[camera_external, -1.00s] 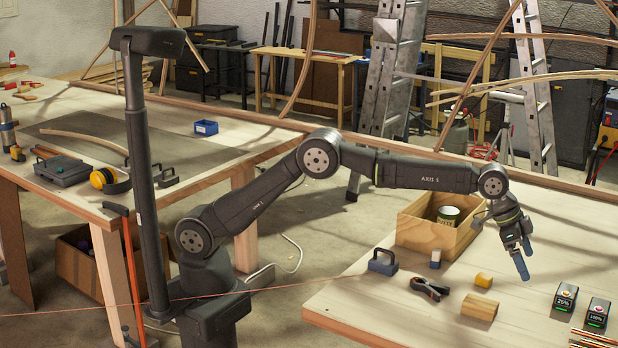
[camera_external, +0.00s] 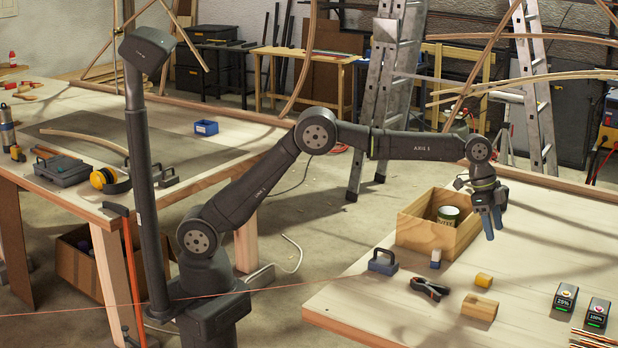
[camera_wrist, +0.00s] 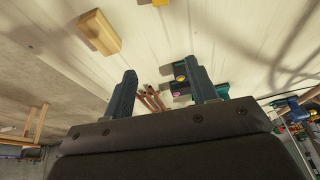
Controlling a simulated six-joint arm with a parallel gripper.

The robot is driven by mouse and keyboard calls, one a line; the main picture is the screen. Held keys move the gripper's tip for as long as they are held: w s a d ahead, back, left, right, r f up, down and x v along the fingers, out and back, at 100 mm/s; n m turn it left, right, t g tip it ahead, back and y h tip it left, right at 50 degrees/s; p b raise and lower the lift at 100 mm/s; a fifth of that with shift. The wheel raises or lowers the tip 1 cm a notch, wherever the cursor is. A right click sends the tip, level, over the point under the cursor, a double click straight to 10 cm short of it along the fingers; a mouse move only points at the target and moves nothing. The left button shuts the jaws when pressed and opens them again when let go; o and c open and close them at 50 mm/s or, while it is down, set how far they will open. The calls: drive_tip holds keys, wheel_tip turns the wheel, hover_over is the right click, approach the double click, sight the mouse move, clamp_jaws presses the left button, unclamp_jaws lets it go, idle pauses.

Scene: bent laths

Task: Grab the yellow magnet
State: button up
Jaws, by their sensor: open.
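The yellow magnet (camera_external: 484,279), a small yellow cylinder-like piece, lies on the pale wooden table (camera_external: 390,318) near the wooden block. A yellow piece (camera_wrist: 158,2) at the top edge of the wrist view looks like it, mostly cut off. My gripper (camera_external: 495,228) is above the table, to the right of the open wooden crate. It is apart from the magnet, which lies lower and nearer the camera. In the wrist view the two blue fingers (camera_wrist: 162,82) are spread with nothing between them.
The wooden block (camera_external: 479,306) lies just in front of the magnet and shows in the wrist view (camera_wrist: 99,32).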

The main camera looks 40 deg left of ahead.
drive_tip(key=m, duration=0.1)
approach(484, 275)
drive_tip(key=f, duration=0.1)
drive_tip(key=w+d+f, duration=0.1)
drive_tip(key=shift+d+f+g+y, duration=0.3)
drive_tip(key=shift+f+g, duration=0.1)
drive_tip(key=shift+s+x, duration=0.15)
drive_tip(key=shift+x, duration=1.4)
drive_tip(key=shift+s+x, duration=0.15)
drive_tip(key=shift+x, duration=1.4)
drive_tip(key=shift+a, duration=0.1)
clamp_jaws()
drive_tip(key=shift+r, duration=0.1)
drive_tip(key=shift+r, duration=0.1)
